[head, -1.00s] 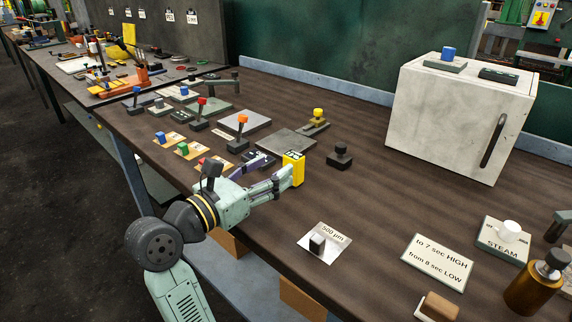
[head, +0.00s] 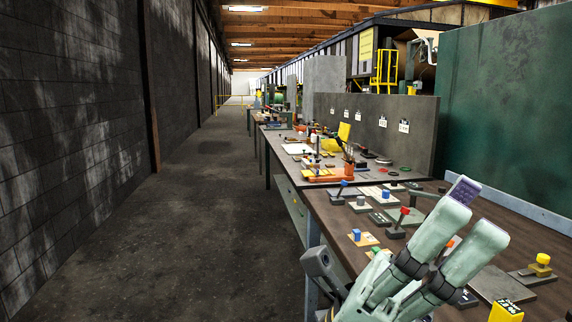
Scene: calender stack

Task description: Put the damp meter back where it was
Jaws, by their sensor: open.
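The damp meter, a yellow block with a dark marked top face (head: 506,311), shows at the bottom edge of the head view. Its lower part is cut off by the frame, and it appears to stand on the brown bench (head: 437,187). My gripper (head: 476,213) is raised in front of the bench, left of and above the meter in the picture. Its two pale green fingers are spread, with nothing between them. The fingers hide part of the bench.
A grey plate (head: 500,284) lies beside the meter. A cluttered second bench stands beyond. The aisle floor (head: 195,215) at left is clear.

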